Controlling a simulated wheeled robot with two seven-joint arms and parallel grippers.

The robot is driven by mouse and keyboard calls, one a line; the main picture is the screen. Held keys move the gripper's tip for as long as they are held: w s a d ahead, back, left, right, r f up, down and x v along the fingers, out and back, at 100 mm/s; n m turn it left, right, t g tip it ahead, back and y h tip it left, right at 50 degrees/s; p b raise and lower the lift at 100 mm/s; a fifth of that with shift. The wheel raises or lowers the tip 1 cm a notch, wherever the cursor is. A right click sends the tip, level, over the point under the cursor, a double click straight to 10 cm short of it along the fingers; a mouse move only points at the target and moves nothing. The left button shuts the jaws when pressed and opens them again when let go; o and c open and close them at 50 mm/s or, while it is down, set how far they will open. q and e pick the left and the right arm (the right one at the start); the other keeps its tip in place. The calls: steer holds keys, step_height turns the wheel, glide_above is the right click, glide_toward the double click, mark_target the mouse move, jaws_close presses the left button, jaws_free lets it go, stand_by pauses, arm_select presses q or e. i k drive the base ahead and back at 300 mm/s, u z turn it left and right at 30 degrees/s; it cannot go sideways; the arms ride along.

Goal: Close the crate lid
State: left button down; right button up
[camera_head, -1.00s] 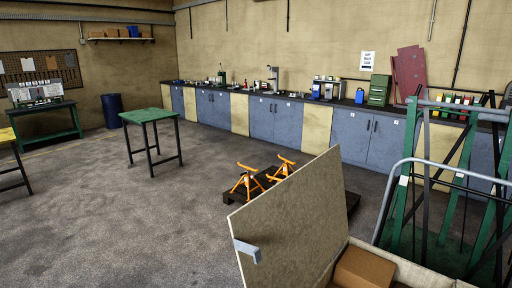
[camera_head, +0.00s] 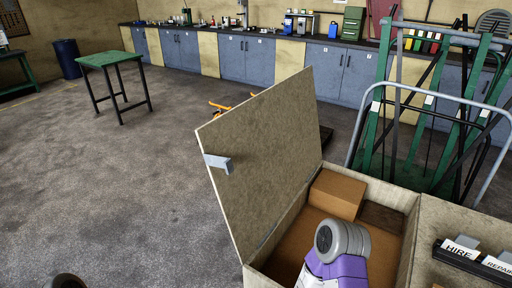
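The crate (camera_head: 404,240) stands at the lower right, its pale board walls around an open top. Its lid (camera_head: 265,150) is raised, standing tilted up along the crate's left side. A grey metal latch or handle (camera_head: 218,163) sticks out from the lid's face near its left edge. A purple and grey link of my arm reaches in from the bottom edge, over the crate's opening, and hides part of the inside. No gripper fingers show in the view, so neither gripper can be seen.
A brown cardboard box (camera_head: 338,193) lies inside the crate. A compartment with labelled files (camera_head: 470,252) adjoins it on the right. A green rack with a grey tube rail (camera_head: 430,120) stands behind. Orange stands are partly hidden behind the lid.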

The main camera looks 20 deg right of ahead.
mark_target(258, 155)
steer(key=u, duration=1.3)
steer(key=i, duration=2.95)
steer(key=z, duration=3.95)
steer(key=i, duration=0.5)
steer(key=u, duration=0.05)
steer(key=k, duration=0.5)
steer(key=z, duration=0.55)
steer(key=i, duration=0.8)
steer(key=u, duration=0.05)
